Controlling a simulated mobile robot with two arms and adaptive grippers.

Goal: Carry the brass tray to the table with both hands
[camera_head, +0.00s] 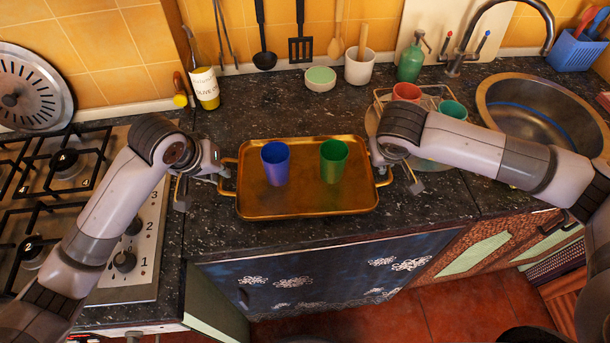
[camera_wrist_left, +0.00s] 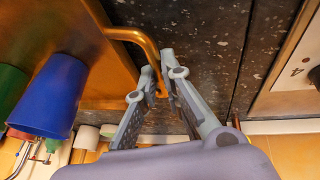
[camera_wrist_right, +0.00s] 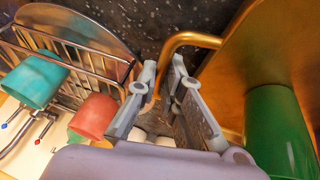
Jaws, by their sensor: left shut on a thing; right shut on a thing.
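The brass tray (camera_head: 305,200) is on or just above the dark speckled counter; I cannot tell if it touches. A blue cup (camera_head: 275,163) and a green cup (camera_head: 334,160) stand upright on it. My left gripper (camera_head: 222,173) is shut on the tray's left handle, and the handle shows between its fingers in the left wrist view (camera_wrist_left: 152,78). My right gripper (camera_head: 384,172) is at the tray's right handle and shut on it, as the right wrist view (camera_wrist_right: 165,80) shows. No table is seen in these views.
A gas hob (camera_head: 60,165) lies left of the tray. A dish rack (camera_head: 437,97) with a red and a teal cup stands behind my right arm, beside the sink (camera_head: 540,105). Counter in front of the tray is clear.

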